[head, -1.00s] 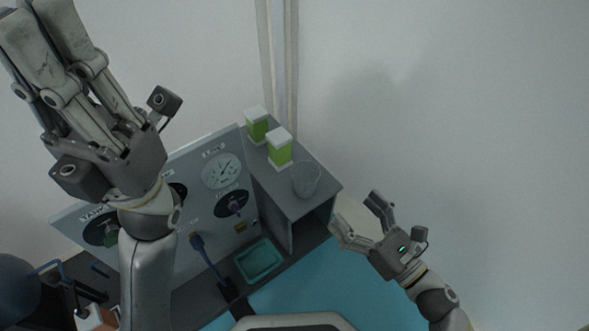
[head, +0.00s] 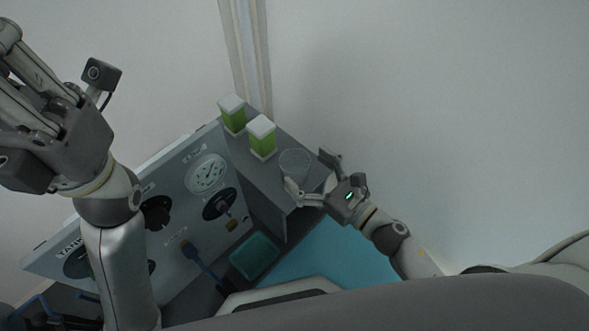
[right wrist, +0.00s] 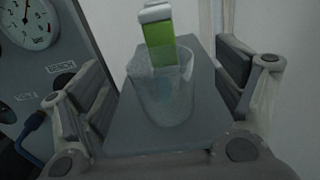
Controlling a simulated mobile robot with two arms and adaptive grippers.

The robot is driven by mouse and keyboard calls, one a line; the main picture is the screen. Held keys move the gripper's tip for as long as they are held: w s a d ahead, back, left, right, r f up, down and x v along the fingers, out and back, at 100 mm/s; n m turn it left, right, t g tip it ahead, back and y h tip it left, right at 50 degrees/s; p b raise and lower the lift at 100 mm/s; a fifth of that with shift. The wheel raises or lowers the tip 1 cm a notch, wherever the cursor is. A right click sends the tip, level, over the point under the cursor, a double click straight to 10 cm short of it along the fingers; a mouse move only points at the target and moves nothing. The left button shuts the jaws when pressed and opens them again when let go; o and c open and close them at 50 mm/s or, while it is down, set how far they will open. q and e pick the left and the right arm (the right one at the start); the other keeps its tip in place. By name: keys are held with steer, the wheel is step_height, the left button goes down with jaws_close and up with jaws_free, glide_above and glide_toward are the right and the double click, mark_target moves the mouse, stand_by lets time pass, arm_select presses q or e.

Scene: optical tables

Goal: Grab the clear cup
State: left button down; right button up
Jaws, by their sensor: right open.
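The clear cup (head: 294,162) stands upright on the grey shelf (head: 268,184), at its near right end. My right gripper (head: 309,172) is open at the cup, with its fingers reaching toward either side. In the right wrist view the cup (right wrist: 163,100) sits between the two spread fingers (right wrist: 165,82), with visible gaps on both sides. My left gripper (head: 35,95) is raised at the upper left, away from the cup. Its fingertips are cut off by the picture edge, so its opening is unclear.
Two green containers with white lids (head: 232,115) (head: 262,138) stand behind the cup on the shelf. A panel with dials (head: 207,174) is to the left. A teal tray (head: 254,255) lies below, beside a blue mat (head: 335,255). A wall is at the right.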

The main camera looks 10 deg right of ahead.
mark_target(284, 154)
steer(key=x, duration=0.4)
steer(key=shift+a+f, duration=0.1)
steer(key=shift+f, duration=0.25)
steer(key=c, duration=1.1)
steer(key=shift+r, duration=0.15)
